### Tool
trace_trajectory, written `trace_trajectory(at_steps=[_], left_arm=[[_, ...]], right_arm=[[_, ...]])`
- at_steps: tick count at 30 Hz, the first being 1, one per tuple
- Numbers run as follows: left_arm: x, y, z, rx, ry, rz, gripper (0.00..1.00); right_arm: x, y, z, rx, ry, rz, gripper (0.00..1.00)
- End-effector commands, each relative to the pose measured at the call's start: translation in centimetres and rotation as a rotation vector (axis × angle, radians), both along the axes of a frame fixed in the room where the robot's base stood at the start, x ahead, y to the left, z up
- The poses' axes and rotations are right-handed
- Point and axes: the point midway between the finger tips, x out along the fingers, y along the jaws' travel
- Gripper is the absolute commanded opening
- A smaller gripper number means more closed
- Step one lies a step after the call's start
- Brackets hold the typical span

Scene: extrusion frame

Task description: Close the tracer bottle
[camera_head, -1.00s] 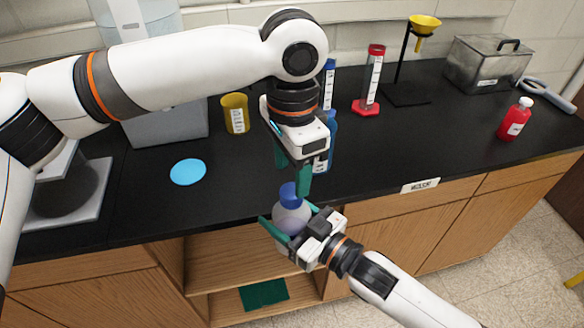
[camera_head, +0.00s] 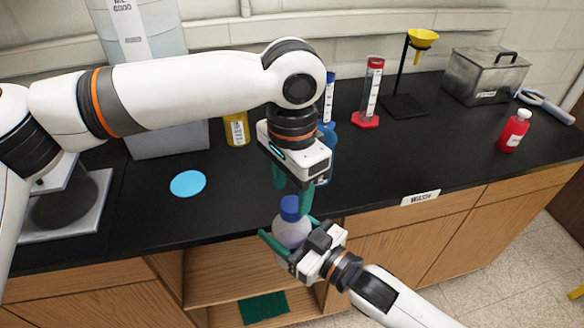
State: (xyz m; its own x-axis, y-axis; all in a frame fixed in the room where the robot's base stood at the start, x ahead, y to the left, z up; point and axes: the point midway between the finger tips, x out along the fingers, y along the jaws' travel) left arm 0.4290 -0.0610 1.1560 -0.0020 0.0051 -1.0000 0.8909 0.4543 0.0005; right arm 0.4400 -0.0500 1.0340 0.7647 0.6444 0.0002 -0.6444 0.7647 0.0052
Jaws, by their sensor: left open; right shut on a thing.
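The tracer bottle (camera_head: 289,232) is a pale, translucent bottle with a blue cap (camera_head: 290,208) on its top. It is held in front of the bench's front edge. My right gripper (camera_head: 287,245) is shut on the bottle's body from the lower right. My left gripper (camera_head: 292,197) is open, pointing down from above, with its green fingers around or just beside the blue cap. I cannot tell whether the fingers touch the cap, or how firmly the cap is seated.
The black bench top (camera_head: 240,205) carries a blue disc (camera_head: 188,183), a yellow container (camera_head: 236,129), a red-based cylinder (camera_head: 370,95), a funnel stand (camera_head: 406,80), a metal box (camera_head: 485,75) and a red bottle (camera_head: 514,130). A blue bottle (camera_head: 328,145) stands behind my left gripper.

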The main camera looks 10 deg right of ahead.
Motion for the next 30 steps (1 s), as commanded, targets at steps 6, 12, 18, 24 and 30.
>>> trace_trajectory(at_steps=[6, 12, 18, 24, 30], left_arm=[[0.0, 0.0, -2.4, 0.0, 0.001, -0.001, 0.53], [0.0, 0.0, -3.0, -0.001, 0.0, 0.0, 0.53], [0.0, 0.0, -3.0, 0.0, 0.0, 0.0, 0.5], [0.0, 0.0, -3.0, 0.0, 0.0, 0.0, 0.17], [0.0, 0.0, -2.9, 0.0, 0.0, 0.0, 0.07]], right_arm=[[0.0, 0.0, 0.1, 0.001, -0.002, 0.0, 0.0], [0.0, 0.0, 0.1, 0.001, -0.002, 0.0, 0.0], [0.0, 0.0, 0.1, 0.001, -0.002, 0.0, 0.0], [0.0, 0.0, 0.1, 0.001, -0.002, 0.0, 0.0], [0.0, 0.0, 0.1, 0.001, -0.002, 0.0, 0.0]])
